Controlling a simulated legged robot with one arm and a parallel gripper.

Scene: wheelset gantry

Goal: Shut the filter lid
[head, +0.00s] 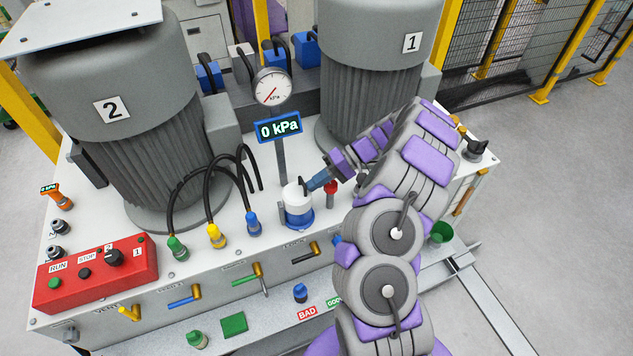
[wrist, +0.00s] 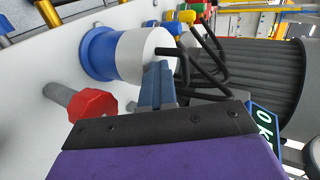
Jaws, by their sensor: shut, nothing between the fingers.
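The filter (head: 298,207) is a short upright cylinder with a blue base and a white upper part, standing on the white bench top below the gauge. In the wrist view the filter's white part (wrist: 140,52) lies sideways, with a blue collar and a short dark bar at its end. I cannot tell if the lid is fully seated. My gripper (head: 310,186) is shut and empty, its tips at the upper right side of the filter. In the wrist view my gripper's blue-grey fingers (wrist: 158,72) are close to the white end; contact is unclear.
A red knob (wrist: 93,105) on a stem stands beside the filter. The gauge post with its 0 kPa display (head: 278,128) rises behind. Blue, yellow and green hose plugs (head: 214,236) are to the left. Large grey motors (head: 365,100) stand behind. A red control box (head: 95,275) sits front left.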

